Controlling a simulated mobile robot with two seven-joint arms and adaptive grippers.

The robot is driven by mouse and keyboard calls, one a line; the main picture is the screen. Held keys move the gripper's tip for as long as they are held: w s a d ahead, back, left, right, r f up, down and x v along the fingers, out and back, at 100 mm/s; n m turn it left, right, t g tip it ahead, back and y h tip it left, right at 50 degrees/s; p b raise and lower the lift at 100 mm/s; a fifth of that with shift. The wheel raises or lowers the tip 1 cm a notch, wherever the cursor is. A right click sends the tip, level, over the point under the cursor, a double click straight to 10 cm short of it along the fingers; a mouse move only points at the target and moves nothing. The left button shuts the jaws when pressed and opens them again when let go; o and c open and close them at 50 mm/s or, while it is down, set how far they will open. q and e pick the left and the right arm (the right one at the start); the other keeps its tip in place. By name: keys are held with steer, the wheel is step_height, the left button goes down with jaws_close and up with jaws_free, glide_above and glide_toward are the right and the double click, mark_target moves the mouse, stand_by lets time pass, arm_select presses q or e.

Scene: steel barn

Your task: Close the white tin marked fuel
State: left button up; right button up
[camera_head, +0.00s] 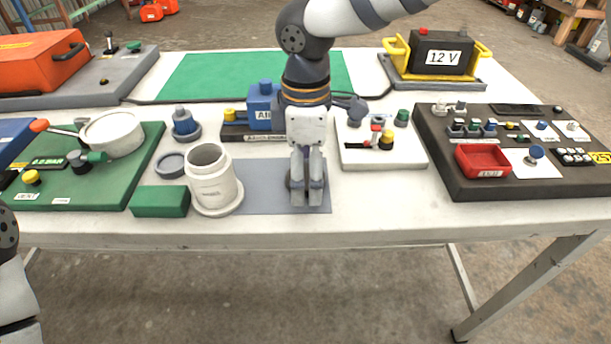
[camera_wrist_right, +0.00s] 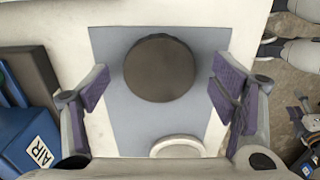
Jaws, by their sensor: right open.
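The white tin (camera_head: 209,178) stands upright and open left of my right gripper, its threaded neck bare; its small front label is too small to read. A pale round edge, apparently the tin (camera_wrist_right: 178,147), shows at the bottom of the right wrist view. A dark round disc, apparently its lid (camera_wrist_right: 160,68), lies flat on the grey mat (camera_wrist_right: 115,50). My right gripper (camera_head: 308,203) points down over this disc, its fingers apart on either side and not visibly touching it. In the head view the fingers hide most of the disc. My left gripper is out of view.
A green block (camera_head: 160,201) and a blue-grey round piece (camera_head: 170,165) sit left of the tin. The blue AIR unit (camera_head: 263,108) is behind the mat, a white switch board (camera_head: 381,148) to its right. The bench's front edge (camera_head: 380,222) is close.

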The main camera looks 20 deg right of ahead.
mark_target(305, 175)
steer(key=c, duration=1.1)
steer(key=shift+o, duration=0.2)
steer(key=shift+r, duration=0.1)
steer(key=shift+r, duration=0.25)
step_height(305, 175, up, 2)
steer(key=shift+w+r, duration=0.1)
steer(key=shift+r, duration=0.1)
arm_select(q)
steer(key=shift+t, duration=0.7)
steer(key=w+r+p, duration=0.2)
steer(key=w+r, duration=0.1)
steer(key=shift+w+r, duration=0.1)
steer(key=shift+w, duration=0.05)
arm_select(e)
steer(key=s+a+r, duration=0.8)
steer(key=s+r, duration=0.2)
steer(key=s, duration=0.1)
steer(key=shift+s+a, duration=0.15)
steer(key=shift+s, duration=0.1)
